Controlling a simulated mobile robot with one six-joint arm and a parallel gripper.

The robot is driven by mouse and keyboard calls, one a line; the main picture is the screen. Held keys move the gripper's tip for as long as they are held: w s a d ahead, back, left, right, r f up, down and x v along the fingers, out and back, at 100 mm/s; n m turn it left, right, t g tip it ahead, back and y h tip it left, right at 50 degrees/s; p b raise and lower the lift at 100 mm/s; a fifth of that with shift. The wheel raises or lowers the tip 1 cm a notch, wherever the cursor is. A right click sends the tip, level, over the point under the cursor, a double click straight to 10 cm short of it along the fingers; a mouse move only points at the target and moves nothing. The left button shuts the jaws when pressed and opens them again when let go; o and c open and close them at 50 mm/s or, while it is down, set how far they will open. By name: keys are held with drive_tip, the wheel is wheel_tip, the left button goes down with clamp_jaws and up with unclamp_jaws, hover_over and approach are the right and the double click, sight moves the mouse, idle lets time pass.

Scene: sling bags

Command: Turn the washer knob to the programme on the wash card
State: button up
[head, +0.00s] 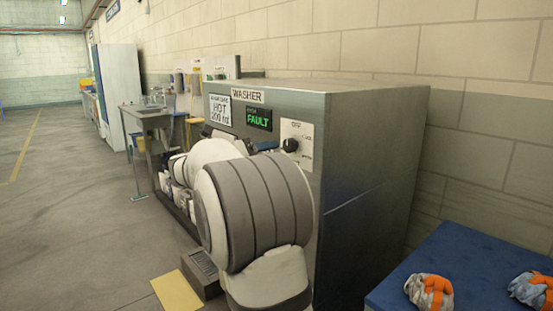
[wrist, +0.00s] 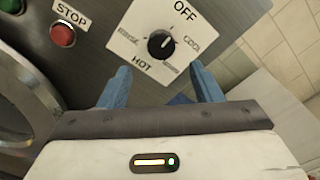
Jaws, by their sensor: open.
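The washer (head: 360,160) stands against the wall, its front partly hidden by my arm. Its wash card (head: 220,109) reads "HOT" and "200 ml". The black knob (wrist: 161,44) sits on a white dial plate (wrist: 150,18) with OFF above, COOL to the right and HOT below left; other labels are faint. A small pale mark on the knob seems to face upper right; its exact setting is hard to tell. The knob also shows in the head view (head: 290,145). My gripper (wrist: 162,80) is open, its blue fingers apart below the knob, holding nothing.
A red button (wrist: 62,36) under a STOP label and a green button (wrist: 12,5) are left of the dial. A green display (head: 258,118) reads "FAULT". A blue surface (head: 450,260) with orange-and-grey bundles is at front right. Open floor (head: 80,200) lies left.

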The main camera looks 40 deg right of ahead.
sight(287, 146)
drive_tip(key=d, duration=0.7)
drive_tip(key=shift+w+d+r, duration=0.15)
drive_tip(key=shift+w+d, duration=0.25)
drive_tip(key=c, duration=0.9)
drive_tip(key=shift+d, duration=0.1)
drive_tip(key=shift+c, duration=0.5)
